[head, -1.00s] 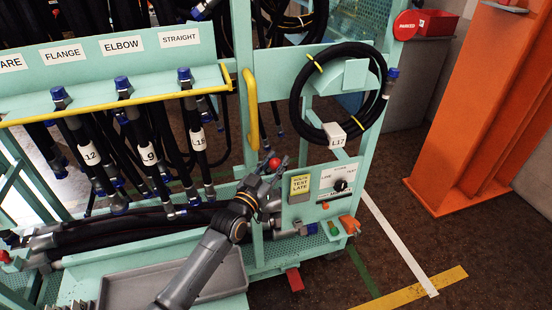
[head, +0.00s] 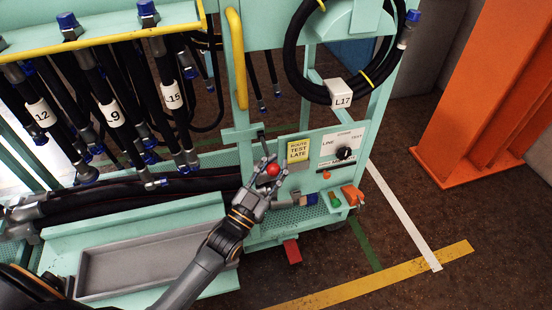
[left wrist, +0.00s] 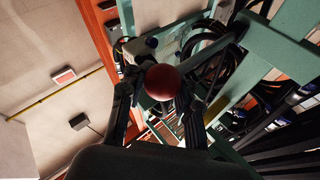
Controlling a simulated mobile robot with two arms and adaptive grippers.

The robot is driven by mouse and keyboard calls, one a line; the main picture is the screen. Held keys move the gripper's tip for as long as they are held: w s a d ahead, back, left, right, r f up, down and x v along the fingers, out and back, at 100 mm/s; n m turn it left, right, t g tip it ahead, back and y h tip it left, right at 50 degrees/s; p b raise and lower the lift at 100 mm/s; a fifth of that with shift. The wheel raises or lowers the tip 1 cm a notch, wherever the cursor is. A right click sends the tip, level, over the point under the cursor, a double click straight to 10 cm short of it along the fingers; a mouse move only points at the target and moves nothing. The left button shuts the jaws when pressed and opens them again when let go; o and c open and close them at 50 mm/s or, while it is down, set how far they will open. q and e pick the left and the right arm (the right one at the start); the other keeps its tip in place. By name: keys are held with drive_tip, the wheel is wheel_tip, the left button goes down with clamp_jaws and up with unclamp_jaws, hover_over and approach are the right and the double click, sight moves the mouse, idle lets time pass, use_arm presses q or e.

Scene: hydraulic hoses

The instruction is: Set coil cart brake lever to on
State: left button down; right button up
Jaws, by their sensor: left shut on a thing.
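The brake lever's red ball knob (head: 273,170) sits at the left of the coil cart's control panel, below and left of the yellow "ROUTE TEST LATE" tag (head: 298,150). My left gripper (head: 267,178) is shut on the knob, with its fingers on either side of it. In the left wrist view, the red knob (left wrist: 162,82) shows between the two dark fingers. Part of the lever's shaft is hidden by the fingers. No on or off marking for the lever is readable. My right gripper is not in view.
A panel with a black selector dial (head: 345,153) stands right of the knob. A coiled hose tagged L17 (head: 341,93) hangs above. Labelled hoses hang at left over a grey tray (head: 150,262). A red pedal (head: 292,251) is low on the cart.

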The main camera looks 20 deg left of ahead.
use_arm(q)
drive_tip(key=shift+s+f, duration=0.2)
drive_tip(key=shift+f, duration=0.85)
drive_tip(key=c, duration=1.4)
unclamp_jaws()
drive_tip(key=shift+c, duration=0.2)
drive_tip(key=o, duration=0.5)
drive_tip(key=shift+s, duration=0.3)
drive_tip(key=shift+w+a+r+y, duration=0.1)
drive_tip(key=shift+a+r+y, duration=0.1)
drive_tip(key=shift+y, duration=0.1)
